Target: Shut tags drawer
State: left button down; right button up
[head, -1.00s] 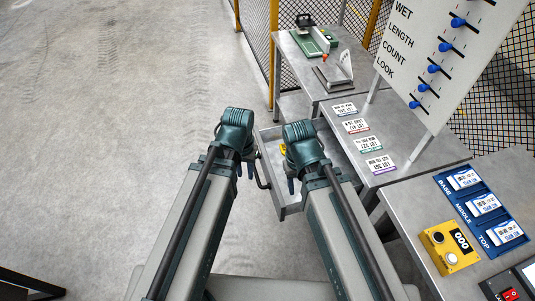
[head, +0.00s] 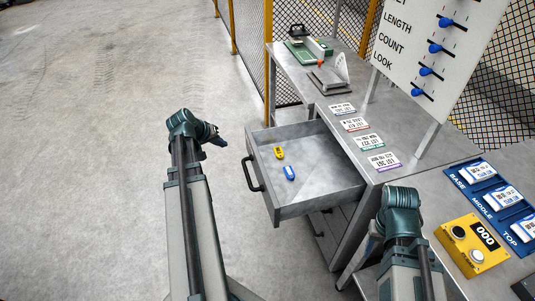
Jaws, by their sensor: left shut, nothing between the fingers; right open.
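The open drawer (head: 318,190) sticks out to the left from under the grey bench, with its dark handle (head: 252,174) on the front panel. A yellow tag (head: 279,152) and a blue tag (head: 289,173) lie inside it. My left gripper (head: 218,140) is shut and empty, left of the drawer front and apart from the handle. My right arm is at the lower right, in front of the bench; its gripper (head: 374,240) is partly hidden behind the wrist, near the bench side and apart from the drawer.
Several lot cards (head: 369,142) lie on the bench top (head: 400,120). A board with blue sliders (head: 440,50) stands behind them. A yellow counter box (head: 472,245) and a blue rack (head: 490,195) are at the right. Open floor (head: 90,130) lies to the left.

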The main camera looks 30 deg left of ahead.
pick_arm(q)
jog(key=w+d+r+b+x, duration=0.1)
jog(key=w+b+x, duration=0.1)
jog(key=b+x, duration=0.6)
jog(key=shift+d+x, duration=0.25)
jog(key=shift+x, duration=1.6)
pick_arm(e)
notch_tip(320, 180, down, 8)
jog(key=d, duration=0.1)
jog(key=shift+f, duration=0.25)
pick_arm(q)
jog(key=shift+w+r, duration=0.15)
pick_arm(e)
jog(key=shift+s, duration=0.1)
pick_arm(q)
send_over(316, 143)
jog(key=shift+s, duration=0.2)
jog(key=shift+w+d, duration=0.15)
jog(key=shift+w+r, duration=0.1)
pick_arm(e)
jog(key=shift+a, duration=0.1)
